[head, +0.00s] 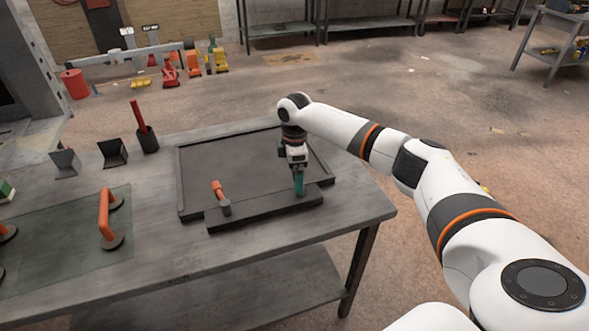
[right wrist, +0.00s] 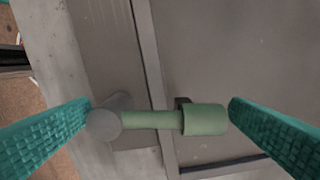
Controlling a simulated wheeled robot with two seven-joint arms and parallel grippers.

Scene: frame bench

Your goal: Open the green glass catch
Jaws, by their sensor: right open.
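The green catch (right wrist: 205,119) shows in the right wrist view as a green lever with a thicker grip end, running from a round grey pivot (right wrist: 103,124). It lies across the edge of the dark frame. My right gripper (right wrist: 160,108) is open, with one teal finger by the pivot and the other beyond the grip end. The catch lies between the fingers; I cannot tell whether either touches it. In the head view my right gripper (head: 299,184) is at the right part of the frame's (head: 182,190) front bar and hides the green catch. My left gripper is not in view.
An orange catch (head: 219,194) stands on the same front bar, to the left. An orange-handled suction lifter (head: 105,214) rests on a glass pane (head: 60,255) at the left of the bench (head: 350,225). A dark cup (head: 148,141) with a red tool stands at the back left.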

